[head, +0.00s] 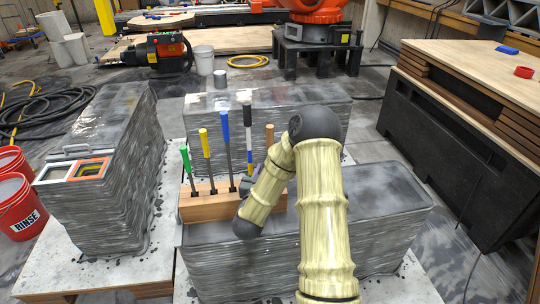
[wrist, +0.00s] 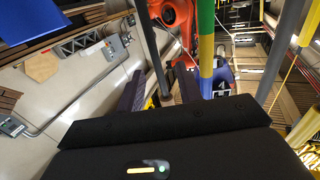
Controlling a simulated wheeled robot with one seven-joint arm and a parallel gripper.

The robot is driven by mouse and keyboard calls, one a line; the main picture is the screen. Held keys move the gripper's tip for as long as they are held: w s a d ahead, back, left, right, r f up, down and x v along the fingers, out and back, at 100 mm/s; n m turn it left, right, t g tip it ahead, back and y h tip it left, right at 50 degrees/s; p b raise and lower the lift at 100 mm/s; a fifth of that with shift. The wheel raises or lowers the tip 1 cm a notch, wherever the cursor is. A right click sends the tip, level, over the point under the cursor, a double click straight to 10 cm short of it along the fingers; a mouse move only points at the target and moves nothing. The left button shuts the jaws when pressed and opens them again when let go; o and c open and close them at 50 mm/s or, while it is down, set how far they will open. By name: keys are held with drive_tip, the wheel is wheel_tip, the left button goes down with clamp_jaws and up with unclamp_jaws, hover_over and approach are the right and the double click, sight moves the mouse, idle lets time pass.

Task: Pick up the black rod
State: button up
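A wooden holder (head: 207,207) stands on a grey printed concrete block, with several upright rods in it. One rod (head: 248,117) has black, white and blue bands; I see no plain black rod for certain. My gripper (head: 250,186) is low beside this banded rod, at the holder's right end, partly hidden by my arm. In the wrist view my gripper's two dark fingers (wrist: 159,92) are apart. A dark grey shaft (wrist: 153,55) shows between them; I cannot tell which rod it is or whether a finger touches it.
Green (head: 185,157), yellow (head: 204,143) and blue (head: 225,127) handled rods stand left of the banded one. A wooden-coloured rod (head: 269,135) is to its right, close to my arm. Concrete blocks stand behind and left (head: 115,150). Red buckets (head: 18,208) are at far left.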

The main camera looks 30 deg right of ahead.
drive_tip(key=shift+w+d, duration=0.4)
drive_tip(key=shift+w, duration=0.15)
drive_tip(key=shift+x, duration=2.6)
drive_tip(key=shift+s+d+r, duration=0.1)
drive_tip(key=shift+d, duration=0.05)
clamp_jaws()
